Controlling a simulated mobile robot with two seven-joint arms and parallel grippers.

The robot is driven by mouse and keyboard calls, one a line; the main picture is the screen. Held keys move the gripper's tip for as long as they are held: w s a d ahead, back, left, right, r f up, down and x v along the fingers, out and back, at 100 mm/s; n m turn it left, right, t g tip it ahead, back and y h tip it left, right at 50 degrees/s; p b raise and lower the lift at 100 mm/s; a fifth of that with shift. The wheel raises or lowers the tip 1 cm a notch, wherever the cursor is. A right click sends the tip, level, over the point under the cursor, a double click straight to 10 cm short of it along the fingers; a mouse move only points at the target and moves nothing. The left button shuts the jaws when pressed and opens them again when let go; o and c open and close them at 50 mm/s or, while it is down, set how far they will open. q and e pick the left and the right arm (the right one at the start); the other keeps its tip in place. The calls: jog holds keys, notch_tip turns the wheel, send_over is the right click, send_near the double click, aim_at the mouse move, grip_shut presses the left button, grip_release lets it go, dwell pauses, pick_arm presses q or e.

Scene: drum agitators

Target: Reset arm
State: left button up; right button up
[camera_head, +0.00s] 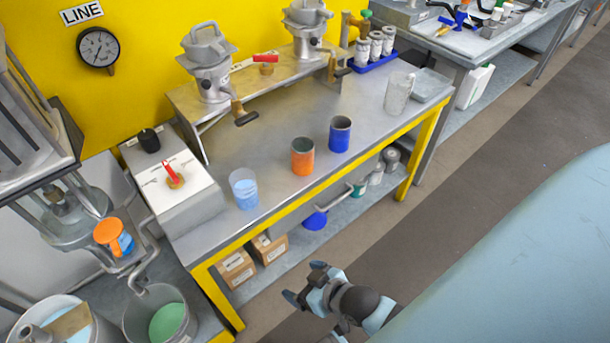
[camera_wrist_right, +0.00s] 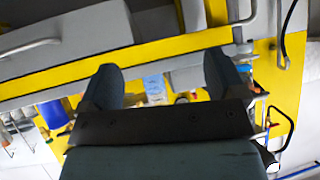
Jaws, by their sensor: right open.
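My right gripper (camera_head: 303,285) is in the head view at the bottom middle, in front of the yellow-edged metal table (camera_head: 270,120) and apart from it. Its jaws are open and empty. In the right wrist view its two dark fingers (camera_wrist_right: 165,75) stand well apart with nothing between them; the table's yellow edge and blurred items show beyond. My left gripper is not in the head view.
On the table stand an orange cup (camera_head: 302,156), a blue cup (camera_head: 340,134), a clear beaker of blue liquid (camera_head: 243,188) and a clear jar (camera_head: 398,93). Boxes (camera_head: 236,268) sit on the lower shelf. The floor (camera_head: 400,225) between table and robot is clear.

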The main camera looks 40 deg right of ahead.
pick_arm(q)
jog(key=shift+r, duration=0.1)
pick_arm(e)
jog(key=shift+r, duration=0.1)
pick_arm(q)
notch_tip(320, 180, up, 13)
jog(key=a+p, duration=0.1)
jog(key=p, duration=1.4)
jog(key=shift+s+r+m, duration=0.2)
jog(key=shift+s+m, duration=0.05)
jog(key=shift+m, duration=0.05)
pick_arm(e)
notch_tip(320, 180, up, 14)
jog(key=d, duration=0.1)
jog(key=shift+s+n+t, duration=0.2)
jog(key=shift+n+t, duration=0.1)
